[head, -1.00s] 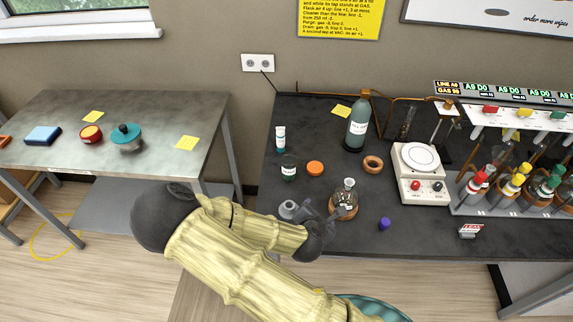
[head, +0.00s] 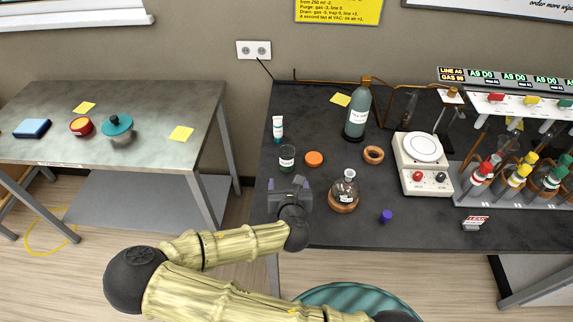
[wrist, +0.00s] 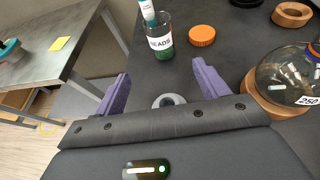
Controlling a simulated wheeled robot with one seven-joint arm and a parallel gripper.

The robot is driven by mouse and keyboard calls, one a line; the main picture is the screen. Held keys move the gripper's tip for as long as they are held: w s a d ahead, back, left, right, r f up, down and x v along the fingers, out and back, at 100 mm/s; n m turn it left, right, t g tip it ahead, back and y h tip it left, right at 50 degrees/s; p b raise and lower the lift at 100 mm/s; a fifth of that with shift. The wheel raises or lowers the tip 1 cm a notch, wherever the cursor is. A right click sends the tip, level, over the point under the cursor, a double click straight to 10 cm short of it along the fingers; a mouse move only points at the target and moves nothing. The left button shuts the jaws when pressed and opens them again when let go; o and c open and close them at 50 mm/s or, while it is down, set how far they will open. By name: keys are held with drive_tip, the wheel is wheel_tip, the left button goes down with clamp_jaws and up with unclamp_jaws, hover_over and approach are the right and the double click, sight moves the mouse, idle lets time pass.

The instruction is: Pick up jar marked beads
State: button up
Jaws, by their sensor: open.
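The jar marked beads (head: 287,158) is a small clear glass jar with dark green contents and a white label. It stands upright and open on the dark bench. In the wrist view the jar (wrist: 160,42) shows its label reading BEADS, just beyond my fingertips. My gripper (head: 287,186) is open, with its two purple fingers spread on the near side of the jar. In the wrist view the gripper (wrist: 161,76) holds nothing and does not touch the jar.
A small grey round piece (wrist: 169,100) lies below my fingers. An orange lid (head: 314,159) lies right of the jar, a white tube (head: 278,129) stands behind it. A round flask (head: 345,187) on a cork ring stands close right. A purple cap (head: 386,216) lies further right.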

sight(287, 166)
drive_tip(key=b+x, duration=0.1)
drive_tip(key=x, duration=0.4)
drive_tip(key=b+x, duration=0.2)
drive_tip(key=x, duration=0.3)
drive_tip(key=shift+w+d, duration=0.2)
drive_tip(key=shift+w, duration=0.05)
drive_tip(key=shift+w+f+b, duration=0.35)
drive_tip(key=shift+b, duration=0.1)
drive_tip(key=b+x, duration=0.1)
drive_tip(key=x, duration=0.2)
drive_tip(key=shift+w+f+b, duration=0.25)
drive_tip(key=shift+f+b, duration=0.1)
drive_tip(key=shift+w, duration=0.45)
drive_tip(key=shift+s+a, duration=0.1)
drive_tip(key=shift+s, duration=0.05)
